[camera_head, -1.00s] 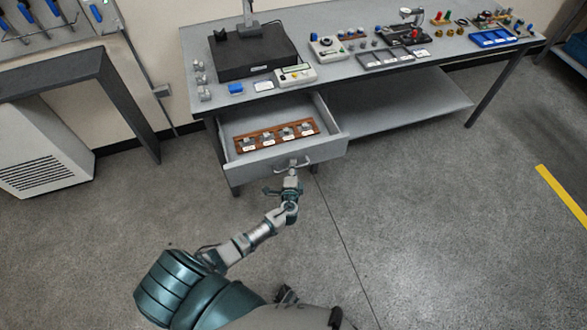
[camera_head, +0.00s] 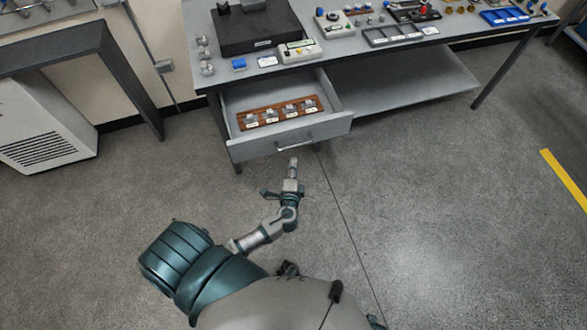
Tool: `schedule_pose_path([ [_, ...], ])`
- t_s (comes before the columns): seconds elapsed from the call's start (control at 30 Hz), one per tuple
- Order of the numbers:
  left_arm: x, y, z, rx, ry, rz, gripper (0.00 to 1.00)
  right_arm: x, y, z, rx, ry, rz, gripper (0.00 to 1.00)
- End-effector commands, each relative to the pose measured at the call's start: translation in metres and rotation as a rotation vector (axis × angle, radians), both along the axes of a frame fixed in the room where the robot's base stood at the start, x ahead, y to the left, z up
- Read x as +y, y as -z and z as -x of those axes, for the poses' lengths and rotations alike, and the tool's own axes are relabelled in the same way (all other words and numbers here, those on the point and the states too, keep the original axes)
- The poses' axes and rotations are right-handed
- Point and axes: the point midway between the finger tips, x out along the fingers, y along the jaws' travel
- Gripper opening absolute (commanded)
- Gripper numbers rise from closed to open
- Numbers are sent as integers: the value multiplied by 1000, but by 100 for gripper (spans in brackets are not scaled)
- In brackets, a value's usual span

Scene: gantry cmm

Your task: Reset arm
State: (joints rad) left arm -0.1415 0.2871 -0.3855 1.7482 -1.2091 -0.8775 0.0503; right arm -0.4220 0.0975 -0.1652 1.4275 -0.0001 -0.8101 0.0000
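My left arm reaches forward from the bottom of the head view. Its gripper (camera_head: 294,162) is a narrow grey shape just below and in front of the open drawer (camera_head: 233,112), with a small gap to the drawer handle (camera_head: 295,144). Nothing shows in the gripper, but it is too small to tell whether its fingers are open or shut. The drawer is pulled out from under the workbench (camera_head: 345,60). A brown rack (camera_head: 278,114) with several small metal blocks lies in it. My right gripper is not in view.
The workbench top carries a black-based machine (camera_head: 258,30), a small control box (camera_head: 300,51) and various parts. A dark-framed table (camera_head: 70,37) and a white vented cabinet (camera_head: 35,120) stand at the left. The grey floor around my arm is clear.

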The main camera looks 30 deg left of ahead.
Motion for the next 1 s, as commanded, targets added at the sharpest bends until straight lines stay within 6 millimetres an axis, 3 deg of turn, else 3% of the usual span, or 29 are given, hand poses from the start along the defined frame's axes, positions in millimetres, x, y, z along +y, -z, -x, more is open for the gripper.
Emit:
schedule_pose_path([
  [0.67,-1,4,5,11,-4,12,39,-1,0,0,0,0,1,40],
  [0.77,1,32,17,76,-27,79,39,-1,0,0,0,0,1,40],
  [0.87,3,86,46,203,-82,219,39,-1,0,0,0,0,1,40],
  [1.0,-6,177,116,426,-212,500,39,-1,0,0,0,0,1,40],
])
